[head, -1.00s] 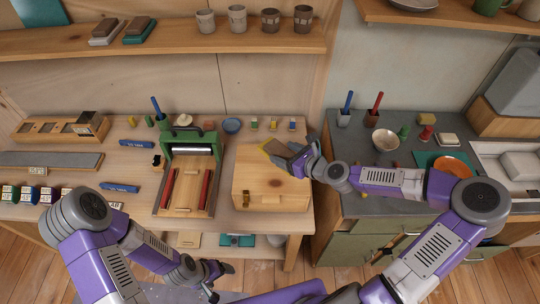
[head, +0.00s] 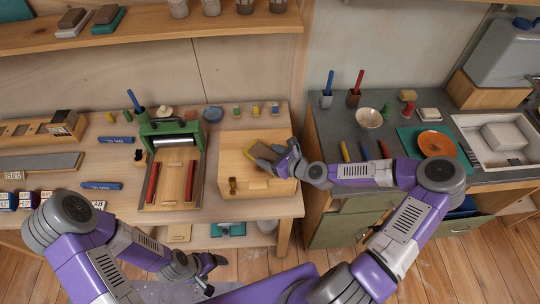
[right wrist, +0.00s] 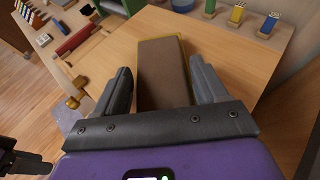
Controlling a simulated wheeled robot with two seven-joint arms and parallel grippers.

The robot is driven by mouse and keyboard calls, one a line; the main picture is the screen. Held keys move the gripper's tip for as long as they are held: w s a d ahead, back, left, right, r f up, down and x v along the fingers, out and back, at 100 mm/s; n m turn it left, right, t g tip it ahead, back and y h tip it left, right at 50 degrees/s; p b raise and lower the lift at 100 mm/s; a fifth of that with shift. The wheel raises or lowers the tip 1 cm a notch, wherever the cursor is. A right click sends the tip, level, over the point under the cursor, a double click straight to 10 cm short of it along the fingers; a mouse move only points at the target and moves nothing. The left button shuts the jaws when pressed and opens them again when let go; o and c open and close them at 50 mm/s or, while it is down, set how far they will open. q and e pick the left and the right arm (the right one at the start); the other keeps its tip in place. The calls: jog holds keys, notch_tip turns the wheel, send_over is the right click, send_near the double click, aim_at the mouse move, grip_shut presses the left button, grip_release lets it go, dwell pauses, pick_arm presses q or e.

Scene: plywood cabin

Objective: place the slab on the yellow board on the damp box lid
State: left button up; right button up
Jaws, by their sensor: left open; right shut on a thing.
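The slab (right wrist: 163,78) is a brown rectangle lying on the yellow board (right wrist: 184,52), which shows as a thin rim around it. My right gripper (right wrist: 160,66) is shut on the yellow board with the slab, one finger on each side. In the head view the slab (head: 262,151) is over the middle of the damp box lid (head: 231,147), a pale wooden top. I cannot tell whether the board touches the lid. My left gripper (head: 211,274) is open and empty, low in front of the bench, away from the box.
A green press (head: 172,135) with red rails stands left of the box. A grey counter with a white bowl (head: 369,118) and an orange plate (head: 436,144) is at the right.

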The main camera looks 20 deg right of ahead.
jog(key=o, duration=1.3)
jog(key=shift+f, duration=0.15)
jog(key=shift+r, duration=0.2)
jog(key=p+v, duration=0.2)
jog(key=v, duration=1)
jog(key=shift+f, duration=0.1)
